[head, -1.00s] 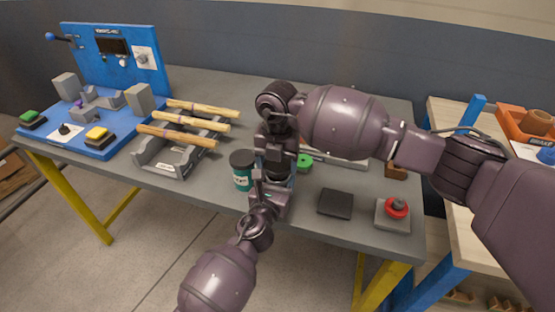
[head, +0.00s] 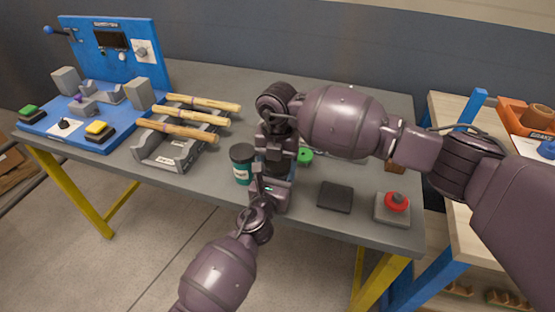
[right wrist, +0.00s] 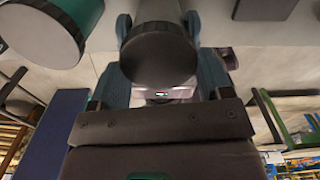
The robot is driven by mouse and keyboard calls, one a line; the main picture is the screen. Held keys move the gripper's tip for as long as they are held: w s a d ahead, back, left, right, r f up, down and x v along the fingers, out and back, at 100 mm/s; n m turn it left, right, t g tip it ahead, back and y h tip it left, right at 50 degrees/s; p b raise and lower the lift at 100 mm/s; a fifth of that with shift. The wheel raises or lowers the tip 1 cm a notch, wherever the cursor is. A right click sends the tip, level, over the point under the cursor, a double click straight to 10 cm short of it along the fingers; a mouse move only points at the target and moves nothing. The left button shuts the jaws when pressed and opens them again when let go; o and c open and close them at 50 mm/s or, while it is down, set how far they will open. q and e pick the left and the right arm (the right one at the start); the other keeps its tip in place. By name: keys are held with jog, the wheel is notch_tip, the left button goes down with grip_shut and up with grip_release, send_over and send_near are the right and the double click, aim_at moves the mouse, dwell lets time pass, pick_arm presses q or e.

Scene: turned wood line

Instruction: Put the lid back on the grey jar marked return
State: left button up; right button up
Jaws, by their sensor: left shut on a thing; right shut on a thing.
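A grey jar (right wrist: 158,10) with a round dark lid (right wrist: 158,58) shows in the right wrist view. My right gripper (right wrist: 158,40) is shut on the lid, a finger on either side; the lid sits against the jar's top, and I cannot tell whether it is fully seated. In the head view my right gripper (head: 276,158) points down from above, and my left gripper (head: 268,188) reaches in from the front, shut on what seems to be the jar. The arms hide most of jar and lid there, and its label cannot be read.
A teal jar (head: 241,172) with a dark lid stands just left of the grippers. A green round thing (head: 304,157) is to their right. A black pad (head: 335,197) and red button (head: 397,202) lie further right. A rack (head: 165,153) holds wooden spindles. The table's front edge is close.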

jog(key=shift+f, duration=0.55)
pick_arm(q)
grip_shut()
pick_arm(e)
jog(key=shift+w+a+m, duration=0.1)
jog(key=shift+m, duration=1.7)
jog(key=o, duration=0.9)
jog(key=shift+c, duration=0.2)
jog(key=shift+r, duration=0.1)
jog(key=shift+r, duration=2.15)
jog(key=shift+c, duration=0.3)
